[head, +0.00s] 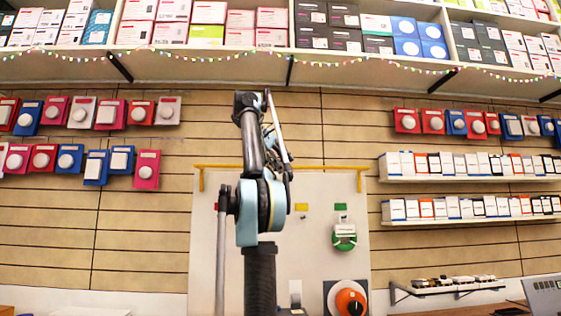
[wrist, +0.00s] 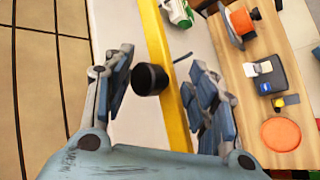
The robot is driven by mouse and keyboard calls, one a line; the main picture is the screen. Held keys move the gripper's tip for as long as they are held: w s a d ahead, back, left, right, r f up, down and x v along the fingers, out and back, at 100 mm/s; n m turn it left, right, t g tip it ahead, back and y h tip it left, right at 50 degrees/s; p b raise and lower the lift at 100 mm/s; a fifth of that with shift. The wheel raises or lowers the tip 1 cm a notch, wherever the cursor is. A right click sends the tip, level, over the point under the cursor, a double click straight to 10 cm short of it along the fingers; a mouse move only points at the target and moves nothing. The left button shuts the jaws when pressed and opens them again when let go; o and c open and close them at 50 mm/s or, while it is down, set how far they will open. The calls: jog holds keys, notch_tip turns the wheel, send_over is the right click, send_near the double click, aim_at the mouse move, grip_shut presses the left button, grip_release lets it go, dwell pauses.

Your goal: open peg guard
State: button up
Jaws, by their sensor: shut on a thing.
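The yellow bar (head: 280,167) runs across the top of the pale upright board and bends down at both ends. The wrist view shows it as a yellow strip (wrist: 158,40) passing between the fingers. A short black round knob (wrist: 151,79) lies in front of the strip, close to the left finger. My gripper (wrist: 160,80) is around the knob, its fingers well apart; the contact on the right side is not clear. In the head view my arm covers the middle of the board, and the gripper's fingertips and the knob cannot be made out.
The pale board (head: 320,250) carries a green round device (head: 344,237) and an orange knob (head: 351,301). A wooden surface (wrist: 250,110) with an orange disc (wrist: 281,134) shows in the wrist view. Shelves of boxes (head: 470,165) stand at right.

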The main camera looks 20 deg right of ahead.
jog(key=shift+w, duration=0.2)
jog(key=shift+w+a+r, duration=0.3)
jog(key=shift+w+a, duration=0.05)
jog(key=shift+a, duration=0.1)
jog(key=shift+a+r, duration=0.2)
jog(key=shift+a, duration=0.05)
jog(key=shift+o, duration=0.5)
jog(key=shift+s+a+r, duration=0.1)
jog(key=shift+a, duration=0.25)
jog(key=a, duration=0.1)
jog(key=s+a, duration=0.1)
jog(key=shift+s+a+r, duration=0.3)
jog(key=shift+a+r, duration=0.1)
jog(key=shift+c, duration=0.5)
jog(key=s+a, duration=0.2)
jog(key=a, duration=0.7)
jog(key=shift+s, duration=0.4)
jog(key=shift+f, duration=0.2)
